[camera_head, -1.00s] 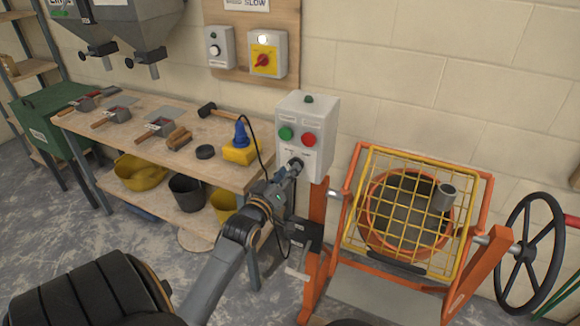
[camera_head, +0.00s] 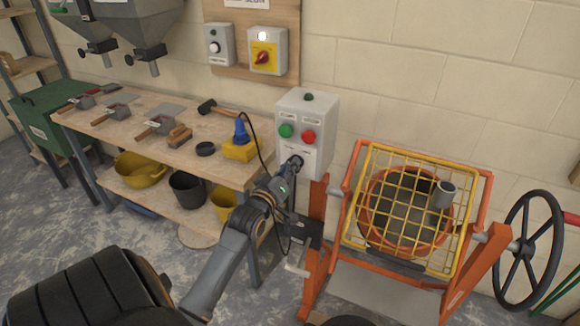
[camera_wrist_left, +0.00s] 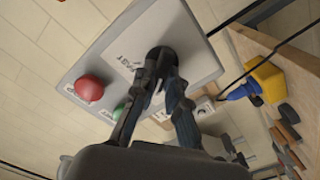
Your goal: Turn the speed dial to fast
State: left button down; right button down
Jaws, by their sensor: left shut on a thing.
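The grey control box (camera_head: 292,108) stands on the mixer's orange post in the head view. It has a green button (camera_head: 286,131), a red button (camera_head: 308,137) and, lower down, the black speed dial (camera_head: 296,160). In the left wrist view the dial (camera_wrist_left: 161,55) sits on a white label with the word FAST (camera_wrist_left: 125,66) beside it. My left gripper (camera_wrist_left: 160,76) is shut on the dial; it also shows in the head view (camera_head: 291,167). The fingers partly cover the dial, and I cannot read its exact pointing. My right gripper is out of view.
The orange mixer (camera_head: 480,270) with its yellow grid (camera_head: 405,205) and black handwheel (camera_head: 528,250) stands right of the box. A wooden bench (camera_head: 215,175) with tools and a yellow-based blue plug (camera_head: 241,140) is at left. A cable hangs close to my left wrist.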

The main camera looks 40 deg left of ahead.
pick_arm(q)
jog(key=shift+m, duration=0.3)
jog(key=shift+w+d+m+p, duration=0.15)
jog(key=shift+m+p, duration=0.95)
jog(key=shift+m, duration=2.15)
jog(key=shift+s+d+m+p, duration=0.2)
jog(key=shift+m+p, duration=0.85)
jog(key=shift+m, duration=2.2)
jog(key=c, duration=1.4)
grip_release()
jog(key=shift+w, duration=0.2)
jog(key=shift+o, duration=0.2)
